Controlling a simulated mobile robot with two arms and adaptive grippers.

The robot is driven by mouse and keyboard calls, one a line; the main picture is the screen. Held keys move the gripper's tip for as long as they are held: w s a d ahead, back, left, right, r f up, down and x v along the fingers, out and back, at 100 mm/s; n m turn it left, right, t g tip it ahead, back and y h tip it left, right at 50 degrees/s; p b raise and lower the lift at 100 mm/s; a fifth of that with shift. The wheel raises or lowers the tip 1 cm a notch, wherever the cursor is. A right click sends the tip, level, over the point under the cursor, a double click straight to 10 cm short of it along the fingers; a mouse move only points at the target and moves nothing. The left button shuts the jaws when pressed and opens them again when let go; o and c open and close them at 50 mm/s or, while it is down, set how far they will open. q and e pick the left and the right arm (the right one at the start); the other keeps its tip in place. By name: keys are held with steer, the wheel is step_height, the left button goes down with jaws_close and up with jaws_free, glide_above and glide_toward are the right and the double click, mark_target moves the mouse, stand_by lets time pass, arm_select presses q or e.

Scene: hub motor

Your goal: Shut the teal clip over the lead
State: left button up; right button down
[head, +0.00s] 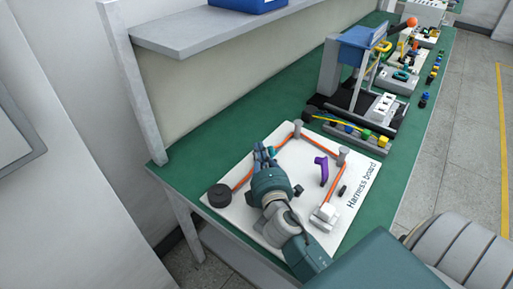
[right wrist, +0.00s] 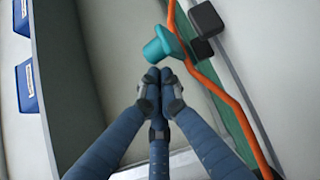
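The white harness board (head: 345,205) lies on the green bench with the orange lead (head: 243,180) routed around it. The lead also runs down the right wrist view (right wrist: 233,103). The teal clip (right wrist: 165,42) shows in the right wrist view beside the lead; its hinged part stands away from the lead, so it looks open. My right gripper (head: 265,153) hangs over the board's upper left and hides the clip in the head view. In the right wrist view its fingertips (right wrist: 160,76) are together, just short of the clip, with nothing seen between them. My left gripper is not in view.
A purple clip (head: 321,170), grey posts (head: 297,128) and a black round piece (head: 219,195) stand on the board. A grey shelf (head: 215,27) overhangs the bench behind. A rack of coloured parts (head: 352,133) stands beyond the board.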

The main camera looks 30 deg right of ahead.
steer(key=shift+s+d+f, duration=0.1)
steer(key=shift+s+f, duration=0.2)
steer(key=shift+s, duration=0.05)
stand_by(0.6)
